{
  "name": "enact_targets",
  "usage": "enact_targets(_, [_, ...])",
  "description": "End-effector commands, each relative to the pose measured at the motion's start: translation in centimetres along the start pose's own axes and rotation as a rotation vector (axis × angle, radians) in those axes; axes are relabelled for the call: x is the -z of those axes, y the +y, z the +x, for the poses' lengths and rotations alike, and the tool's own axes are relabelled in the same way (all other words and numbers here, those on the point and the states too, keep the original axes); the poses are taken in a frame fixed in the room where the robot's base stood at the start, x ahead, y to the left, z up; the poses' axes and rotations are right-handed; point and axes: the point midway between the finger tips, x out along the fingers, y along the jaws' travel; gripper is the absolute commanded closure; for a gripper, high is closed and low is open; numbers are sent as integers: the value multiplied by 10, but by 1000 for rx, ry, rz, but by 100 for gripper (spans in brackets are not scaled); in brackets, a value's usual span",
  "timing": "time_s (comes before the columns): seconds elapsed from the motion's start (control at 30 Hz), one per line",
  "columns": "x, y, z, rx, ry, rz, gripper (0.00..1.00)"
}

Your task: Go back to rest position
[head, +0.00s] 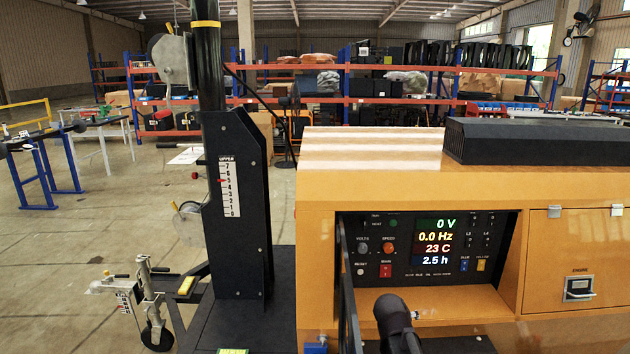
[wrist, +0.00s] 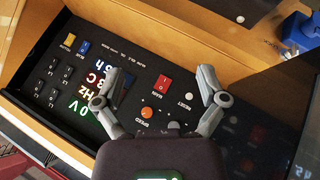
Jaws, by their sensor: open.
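My gripper (wrist: 160,75) shows in the wrist view with its two grey fingers spread wide and nothing between them. It is in front of the control panel (head: 472,220), which appears upside down in the wrist view. The red main switch (head: 386,270) also shows in the wrist view (wrist: 162,84), between and beyond the fingertips; no contact is visible. The orange speed knob (head: 389,248) sits above the switch in the head view. The display (head: 436,242) reads 0 V, 0.0 Hz, 23 C and 2.5 h. In the head view the gripper's fingers cannot be made out.
The panel sits recessed in an orange cabinet (head: 560,240), whose edges surround it. A black mast (head: 238,205) with a numbered scale stands close on the left. A blue latch (wrist: 300,32) is at the wrist view's upper right. Open floor lies farther left.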

Motion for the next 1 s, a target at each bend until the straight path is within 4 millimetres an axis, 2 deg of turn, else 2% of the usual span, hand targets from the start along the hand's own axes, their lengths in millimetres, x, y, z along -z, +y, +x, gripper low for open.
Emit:
enact_targets(0.03, [-18,-10,-6,52,-58,35,9])
enact_targets(0.2, [-68,-47,-28,236,-260,131,9])
enact_targets(0.4, [-108,-80,-59,412,-442,185,9])
enact_targets(0.6, [-122,-93,-75,487,-518,198,9])
enact_targets(1.0, [-122,-94,-75,492,-523,198,9])
